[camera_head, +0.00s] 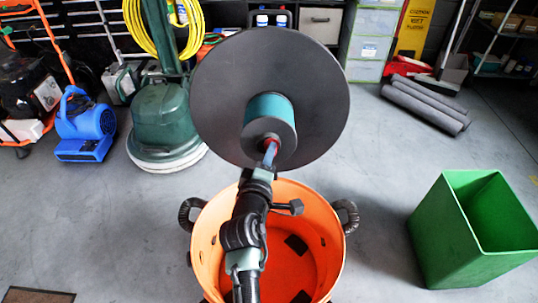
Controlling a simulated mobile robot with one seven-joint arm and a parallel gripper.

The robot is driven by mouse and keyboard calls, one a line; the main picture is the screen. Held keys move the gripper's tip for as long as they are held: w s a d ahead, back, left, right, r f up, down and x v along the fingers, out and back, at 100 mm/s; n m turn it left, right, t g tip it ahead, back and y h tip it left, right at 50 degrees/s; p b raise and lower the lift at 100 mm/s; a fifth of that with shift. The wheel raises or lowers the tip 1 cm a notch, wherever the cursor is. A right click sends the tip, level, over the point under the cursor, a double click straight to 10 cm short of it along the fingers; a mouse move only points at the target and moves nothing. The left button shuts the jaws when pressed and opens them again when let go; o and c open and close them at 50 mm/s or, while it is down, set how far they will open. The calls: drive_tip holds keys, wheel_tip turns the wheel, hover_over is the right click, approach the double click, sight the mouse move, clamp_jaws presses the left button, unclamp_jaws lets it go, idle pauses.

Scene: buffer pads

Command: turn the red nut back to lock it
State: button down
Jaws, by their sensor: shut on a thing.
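A large dark grey disc (320,85) faces me in the upper middle of the head view. A teal hub (270,106) stands out from its face, with a grey round end (262,138). The red nut (272,146) shows as a small red patch at the front of this grey end. My gripper (270,156) reaches up to it from below and is shut on the nut. The fingers are small in the picture and hide part of the nut.
An open orange tub (330,225) with dark side handles stands below the disc, under my arm. A green bin (450,245) stands at right. A green floor machine (165,120) and blue blower (85,125) stand at left. Open floor lies between tub and bin.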

drive_tip(key=c, duration=0.7)
unclamp_jaws()
drive_tip(key=shift+o, duration=0.2)
drive_tip(key=p+v, duration=0.2)
drive_tip(key=v, duration=1.1)
drive_tip(key=shift+p, duration=0.4)
